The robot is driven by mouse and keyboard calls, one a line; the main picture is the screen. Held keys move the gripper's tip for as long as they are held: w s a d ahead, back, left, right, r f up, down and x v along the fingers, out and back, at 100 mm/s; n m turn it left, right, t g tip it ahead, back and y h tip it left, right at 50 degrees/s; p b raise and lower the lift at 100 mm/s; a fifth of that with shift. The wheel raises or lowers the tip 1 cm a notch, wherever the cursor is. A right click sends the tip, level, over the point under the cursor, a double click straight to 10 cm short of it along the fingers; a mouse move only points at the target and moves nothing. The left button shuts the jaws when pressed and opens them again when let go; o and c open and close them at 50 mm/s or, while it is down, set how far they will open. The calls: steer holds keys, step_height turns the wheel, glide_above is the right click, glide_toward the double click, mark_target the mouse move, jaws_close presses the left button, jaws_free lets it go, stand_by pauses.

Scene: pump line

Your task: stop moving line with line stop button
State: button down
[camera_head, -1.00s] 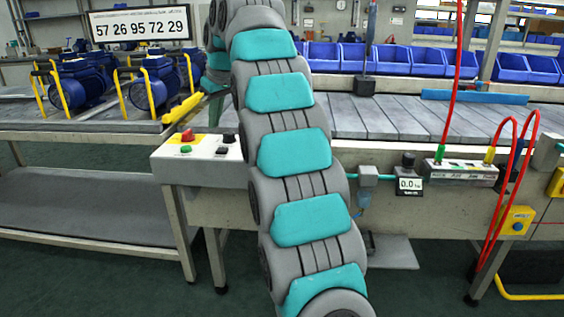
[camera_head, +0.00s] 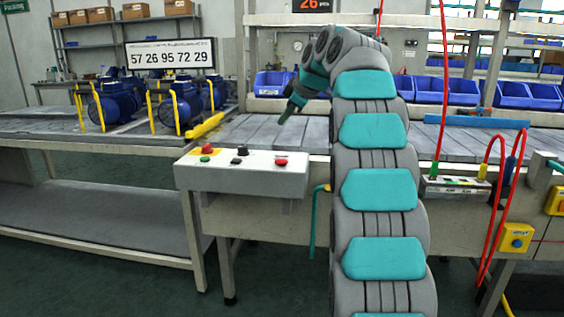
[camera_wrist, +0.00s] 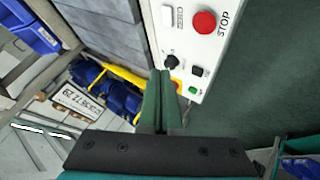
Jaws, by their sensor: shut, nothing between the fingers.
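A pale control box (camera_head: 240,180) stands at the front edge of the slatted line (camera_head: 250,130). On it are a red button on a yellow base (camera_head: 208,149), a green button (camera_head: 205,159), a black knob (camera_head: 242,151) and another red button (camera_head: 281,161) at the right end. In the wrist view a red button (camera_wrist: 204,22) has "STOP" printed beside it. My gripper (camera_head: 287,114) is shut and empty, above the line behind the box, apart from the buttons. In the wrist view its fingertips (camera_wrist: 160,73) partly hide the yellow-based button (camera_wrist: 178,87).
Blue pumps (camera_head: 112,105) with yellow handles stand on the line at the left, before a number sign (camera_head: 170,53). Blue bins (camera_head: 525,92) line the back. Red hoses (camera_head: 495,205) hang at the right. The space above the box looks clear.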

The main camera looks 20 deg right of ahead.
steer(key=shift+f, duration=0.1)
steer(key=b, duration=0.5)
glide_above(284, 162)
step_height(284, 162, down, 7)
steer(key=shift+w+d+f, duration=0.1)
steer(key=shift+f, duration=0.1)
steer(key=shift+f+b, duration=0.5)
steer(key=shift+f, duration=0.25)
stand_by(1.1)
steer(key=shift+f+b, duration=0.3)
steer(key=shift+b, duration=0.35)
steer(key=shift+f+b, duration=0.45)
steer(key=shift+b, duration=0.05)
stand_by(0.6)
steer(key=shift+r, duration=0.15)
steer(key=shift+r+p, duration=0.4)
steer(key=shift+r, duration=0.4)
